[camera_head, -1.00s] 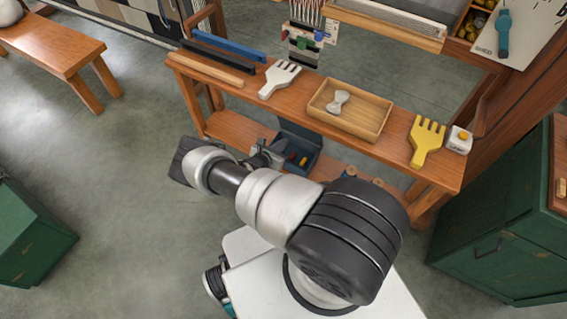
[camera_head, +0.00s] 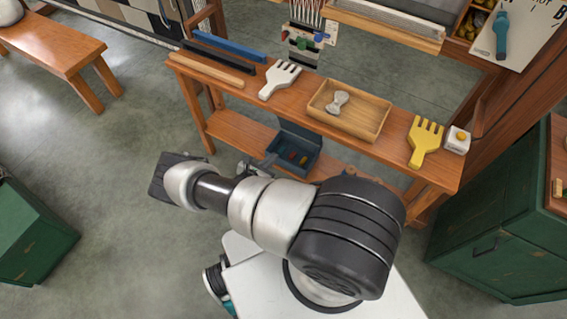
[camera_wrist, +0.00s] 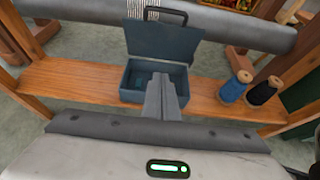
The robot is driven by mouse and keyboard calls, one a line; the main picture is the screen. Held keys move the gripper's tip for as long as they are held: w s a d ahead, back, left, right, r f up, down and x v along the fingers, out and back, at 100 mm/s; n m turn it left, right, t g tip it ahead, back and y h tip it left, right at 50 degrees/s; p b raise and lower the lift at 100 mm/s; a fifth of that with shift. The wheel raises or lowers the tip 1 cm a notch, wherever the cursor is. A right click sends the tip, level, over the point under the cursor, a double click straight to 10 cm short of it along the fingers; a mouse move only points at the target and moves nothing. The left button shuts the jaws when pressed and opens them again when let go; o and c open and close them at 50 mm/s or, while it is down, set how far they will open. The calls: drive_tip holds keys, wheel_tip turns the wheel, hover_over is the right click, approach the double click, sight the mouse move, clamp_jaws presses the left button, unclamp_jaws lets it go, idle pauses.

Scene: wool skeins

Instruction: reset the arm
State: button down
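My arm reaches left across the head view, and my gripper (camera_head: 268,163) shows only in part beyond the forearm. In the wrist view my gripper (camera_wrist: 166,80) points at the open blue-grey box. Its two grey fingers look closed together, with nothing seen between them. The box (camera_head: 312,160) sits on the workbench's lower shelf with its lid up, and small red and yellow items lie in it. In the wrist view the fingers overlap the front of the box (camera_wrist: 132,97) and hide part of its inside.
The workbench (camera_head: 300,82) holds a wooden tray (camera_head: 375,131) with a grey-white skein-like piece, a white comb (camera_head: 279,80), a yellow comb (camera_head: 425,140) and bars. Blue and black spools (camera_wrist: 236,88) stand right of the box. Green cabinets (camera_head: 495,225) flank me; open floor lies left.

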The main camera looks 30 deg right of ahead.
idle(0.4)
wheel_tip(320, 180, up, 37)
drive_tip(key=w+a+m+g+y, duration=0.25)
drive_tip(key=m+g, duration=0.35)
drive_tip(key=m, duration=1)
drive_tip(key=s+a+r+m+y, duration=0.1)
drive_tip(key=s+r+m+y, duration=0.15)
drive_tip(key=s+r, duration=0.45)
drive_tip(key=s+a+r+m+y, duration=0.1)
drive_tip(key=s+r+m+y, duration=0.2)
drive_tip(key=r, duration=0.7)
drive_tip(key=s+a+r+m+t+y, duration=0.1)
drive_tip(key=s+a+r+m+t, duration=0.15)
drive_tip(key=s+r, duration=0.4)
drive_tip(key=s+a+r+m+t+y, duration=0.1)
drive_tip(key=s+a+r+t+y, duration=0.15)
drive_tip(key=s, duration=0.65)
wheel_tip(320, 180, up, 15)
drive_tip(key=p, duration=1.5)
drive_tip(key=shift+a+g+h, duration=0.3)
drive_tip(key=shift+h, duration=0.15)
drive_tip(key=shift+r, duration=0.1)
